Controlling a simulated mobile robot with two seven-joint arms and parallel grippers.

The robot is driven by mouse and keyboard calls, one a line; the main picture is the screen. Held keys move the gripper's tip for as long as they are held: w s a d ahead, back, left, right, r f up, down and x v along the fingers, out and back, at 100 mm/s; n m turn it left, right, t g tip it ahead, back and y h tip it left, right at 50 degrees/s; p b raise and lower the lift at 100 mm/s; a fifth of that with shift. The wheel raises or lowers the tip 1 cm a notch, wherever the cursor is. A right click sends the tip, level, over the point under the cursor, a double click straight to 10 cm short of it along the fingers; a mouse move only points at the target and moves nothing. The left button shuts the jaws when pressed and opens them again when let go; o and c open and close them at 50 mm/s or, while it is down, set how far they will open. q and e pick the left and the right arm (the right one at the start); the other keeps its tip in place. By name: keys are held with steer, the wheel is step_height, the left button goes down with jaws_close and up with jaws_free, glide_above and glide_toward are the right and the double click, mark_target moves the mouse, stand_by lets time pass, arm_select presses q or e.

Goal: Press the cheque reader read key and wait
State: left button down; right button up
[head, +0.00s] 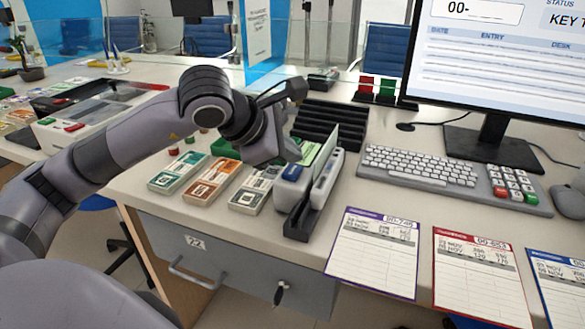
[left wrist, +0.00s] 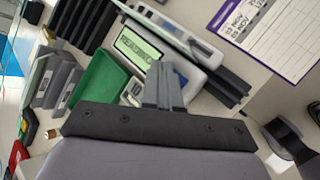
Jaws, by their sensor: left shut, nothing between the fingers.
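The cheque reader (head: 324,184) is a pale grey and black unit near the counter's front edge, with a pale slip standing in its slot. Its blue key (head: 292,172) shows on the near top face. Its lit green display (left wrist: 141,48) shows in the left wrist view with text that starts "READ"; the rest is hard to make out. My left gripper (head: 294,152) is shut and empty, just above and behind the key. In the left wrist view its closed fingers (left wrist: 164,86) cover the key area, so I cannot tell whether they touch it. My right gripper is not in view.
A keyboard (head: 418,166) and monitor (head: 500,60) stand to the right. Printed forms (head: 374,250) lie along the front edge. Banknote stacks (head: 212,180) lie left of the reader, and a black rack (head: 330,125) stands behind it. A glass screen runs along the back.

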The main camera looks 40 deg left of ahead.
mark_target(289, 173)
arm_select(q)
steer(key=shift+r+p, duration=1.75)
steer(key=shift+r, duration=0.8)
steer(key=shift+f, duration=0.1)
